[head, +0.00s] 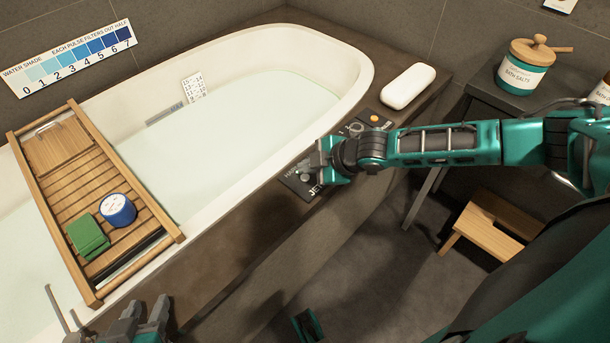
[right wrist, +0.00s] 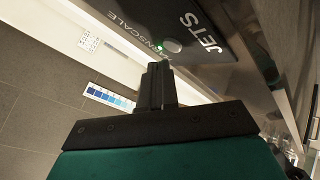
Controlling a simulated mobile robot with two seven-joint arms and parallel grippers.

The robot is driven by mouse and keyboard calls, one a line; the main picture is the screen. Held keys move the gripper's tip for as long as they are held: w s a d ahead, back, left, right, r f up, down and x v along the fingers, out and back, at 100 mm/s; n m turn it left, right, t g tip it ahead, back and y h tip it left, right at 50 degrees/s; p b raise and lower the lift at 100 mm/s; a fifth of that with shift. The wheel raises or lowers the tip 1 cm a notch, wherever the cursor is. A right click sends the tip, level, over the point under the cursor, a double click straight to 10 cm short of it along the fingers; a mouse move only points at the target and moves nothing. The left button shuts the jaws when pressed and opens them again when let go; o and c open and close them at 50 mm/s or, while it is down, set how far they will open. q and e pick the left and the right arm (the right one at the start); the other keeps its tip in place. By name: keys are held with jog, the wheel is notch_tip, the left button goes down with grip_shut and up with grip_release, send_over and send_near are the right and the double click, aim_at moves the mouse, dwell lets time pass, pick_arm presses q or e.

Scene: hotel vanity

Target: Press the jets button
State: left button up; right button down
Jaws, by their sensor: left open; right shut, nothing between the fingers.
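A dark control panel (head: 296,182) lies on the tub's near rim, partly hidden by my right gripper (head: 322,160) in the head view. In the right wrist view the panel (right wrist: 205,15) shows the word JETS beside a round grey jets button (right wrist: 173,46), with a small green light next to it. My right gripper (right wrist: 159,65) is shut and empty, its fingertips very close to the button. I cannot tell whether they touch it. My left gripper (head: 140,325) is open and empty at the lower left, away from the panel.
The water-filled tub (head: 358,72) carries a wooden tray (head: 60,150) holding a green block (head: 87,236) and a blue-and-white jar (head: 118,209). An orange button (head: 374,118) and a white bolster (head: 408,86) are beyond my right arm. A wooden stool (head: 487,226) stands right.

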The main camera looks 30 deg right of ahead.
aim_at(308, 179)
jog(key=shift+f, duration=0.45)
jog(key=shift+f, duration=0.4)
dwell(0.6)
jog(key=shift+r, duration=0.1)
pick_arm(q)
jog(key=shift+r+p, duration=0.95)
pick_arm(e)
jog(key=shift+r, duration=0.7)
jog(key=shift+r, duration=0.1)
notch_tip(308, 179, up, 5)
jog(key=p, duration=0.5)
jog(key=shift+p, duration=0.35)
pick_arm(q)
notch_tip(308, 179, up, 6)
jog(key=shift+f, duration=0.25)
